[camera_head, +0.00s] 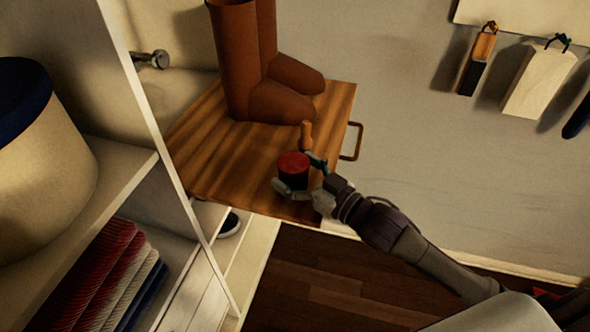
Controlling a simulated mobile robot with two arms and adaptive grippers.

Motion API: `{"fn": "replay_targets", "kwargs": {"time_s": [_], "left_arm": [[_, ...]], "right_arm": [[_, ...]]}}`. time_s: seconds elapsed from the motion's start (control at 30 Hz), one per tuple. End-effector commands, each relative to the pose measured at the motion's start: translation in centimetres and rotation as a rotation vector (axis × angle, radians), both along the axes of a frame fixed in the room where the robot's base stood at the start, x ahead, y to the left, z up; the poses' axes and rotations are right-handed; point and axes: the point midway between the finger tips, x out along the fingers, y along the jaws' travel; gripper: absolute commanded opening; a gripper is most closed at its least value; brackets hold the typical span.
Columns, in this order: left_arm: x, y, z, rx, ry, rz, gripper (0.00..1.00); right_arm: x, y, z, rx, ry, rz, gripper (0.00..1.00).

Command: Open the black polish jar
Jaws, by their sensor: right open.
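A small dark jar with a red lid (293,163) stands on the wooden shelf board (205,150), near its front edge. I take it for the polish jar; its lid is on. My right gripper (294,188) reaches in from the lower right. It is open, its fingers low around the front and right side of the jar. Whether they touch the jar I cannot tell. My left gripper is not in view.
Brown boots (270,85) stand behind the jar. A small wooden-handled item (306,135) is just behind the gripper. A metal handle (354,140) is at the board's right end. A white shelf unit (165,165) with folded cloths (95,275) bounds the left.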

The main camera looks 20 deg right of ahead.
Motion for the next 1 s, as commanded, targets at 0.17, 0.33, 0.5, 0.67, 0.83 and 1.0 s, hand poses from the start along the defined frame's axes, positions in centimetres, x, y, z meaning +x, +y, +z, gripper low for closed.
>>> {"fn": "replay_targets", "kwargs": {"time_s": [0.17,0.33,0.5,0.67,0.83,1.0], "left_arm": [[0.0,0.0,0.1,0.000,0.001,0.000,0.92],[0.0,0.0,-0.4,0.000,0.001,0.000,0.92],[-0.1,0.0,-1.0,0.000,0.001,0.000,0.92],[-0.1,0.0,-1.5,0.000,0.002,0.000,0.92],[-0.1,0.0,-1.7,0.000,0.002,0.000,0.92],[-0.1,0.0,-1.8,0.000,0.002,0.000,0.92]], "right_arm": [[0.0,0.0,0.4,-0.001,-0.001,0.000,0.90],[-1.7,-1.0,-0.1,-0.002,0.003,-0.001,0.90],[-4.7,-2.7,-0.1,-0.002,0.005,-0.001,0.90],[-7.2,-4.2,-0.1,-0.001,0.005,0.000,0.90],[-9.1,-5.3,0.1,0.001,0.005,-0.002,0.90],[-10.1,-5.9,0.2,0.000,0.002,0.000,0.90]]}}
